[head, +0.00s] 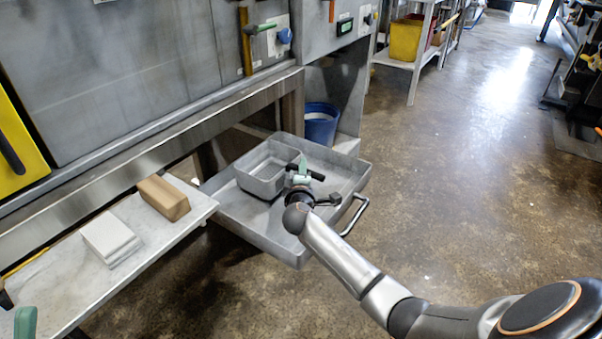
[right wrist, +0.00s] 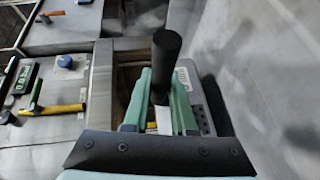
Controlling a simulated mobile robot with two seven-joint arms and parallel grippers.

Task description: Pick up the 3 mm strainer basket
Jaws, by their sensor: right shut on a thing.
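The strainer basket (head: 262,184), a grey rectangular metal box, is inside the pulled-out grey tray (head: 238,222), toward its back left. A black bar handle (head: 318,176) is at its right side. My right gripper (head: 301,172) is shut on this handle. In the right wrist view the handle (right wrist: 166,55) stands up between the teal fingers of my right gripper (right wrist: 162,98). I cannot tell whether the basket touches the tray floor. The mesh size cannot be read. A teal fingertip of my left gripper (head: 25,322) shows at the lower left edge; its opening is hidden.
A wooden block (head: 164,198) and a white block (head: 110,239) lie on the shelf (head: 150,244) left of the tray. A blue bucket (head: 321,124) stands behind the tray. The machine front (head: 130,70) rises behind. The floor to the right is clear.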

